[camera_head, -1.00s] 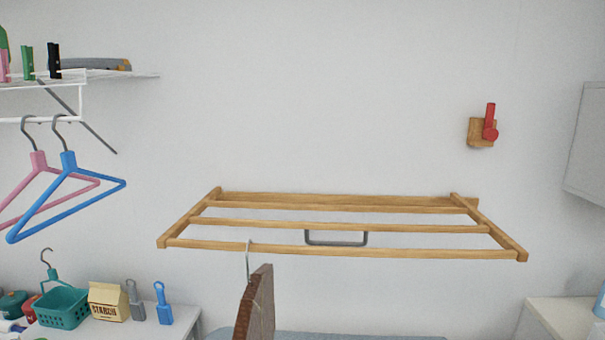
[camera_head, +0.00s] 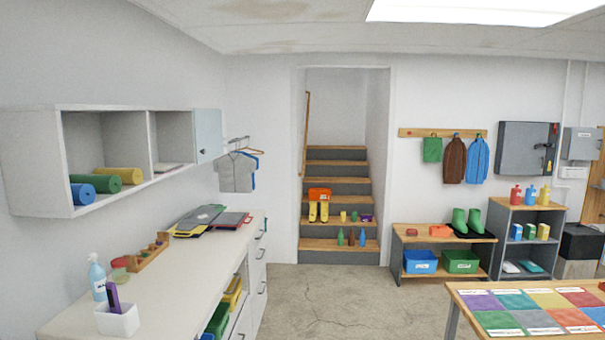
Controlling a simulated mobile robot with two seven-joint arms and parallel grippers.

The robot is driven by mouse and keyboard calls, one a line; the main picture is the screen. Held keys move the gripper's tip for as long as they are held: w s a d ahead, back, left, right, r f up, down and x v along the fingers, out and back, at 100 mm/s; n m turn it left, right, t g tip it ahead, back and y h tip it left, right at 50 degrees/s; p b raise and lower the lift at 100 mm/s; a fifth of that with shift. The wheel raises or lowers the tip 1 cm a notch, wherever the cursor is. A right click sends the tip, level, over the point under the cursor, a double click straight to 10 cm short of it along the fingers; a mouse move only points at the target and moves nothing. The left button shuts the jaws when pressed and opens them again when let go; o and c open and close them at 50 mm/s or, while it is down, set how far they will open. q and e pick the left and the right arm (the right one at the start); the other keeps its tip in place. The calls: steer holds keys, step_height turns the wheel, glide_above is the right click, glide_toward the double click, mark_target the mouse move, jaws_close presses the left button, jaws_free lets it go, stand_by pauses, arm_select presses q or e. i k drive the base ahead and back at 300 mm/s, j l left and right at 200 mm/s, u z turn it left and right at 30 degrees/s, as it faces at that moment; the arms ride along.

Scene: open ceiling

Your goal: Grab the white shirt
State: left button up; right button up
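A pale grey-white garment (camera_head: 238,173), which looks like a shirt, hangs at the far end of the left wall, beyond the long counter. It hangs below a small rail with hangers (camera_head: 243,151), one orange and one blue. Something blue shows at its right edge. It is small in view, so its exact shape is hard to tell. Neither of my grippers is in view.
A long white counter (camera_head: 175,275) runs along the left under a wall cabinet (camera_head: 120,112). Stairs (camera_head: 340,180) with items stand at the back. A table (camera_head: 540,306) with coloured squares is at the lower right. The concrete floor (camera_head: 345,300) between is clear.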

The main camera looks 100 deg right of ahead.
mark_target(236, 171)
steer(key=k+j+z, duration=0.1)
steer(key=z, duration=1.65)
steer(key=i+j+z, duration=0.1)
steer(key=z, duration=1.5)
steer(key=i+j+z, duration=0.15)
steer(key=i, duration=4.45)
steer(key=i+u, duration=0.1)
steer(key=i, duration=1.6)
steer(key=i+l, duration=0.2)
steer(key=i, duration=1.45)
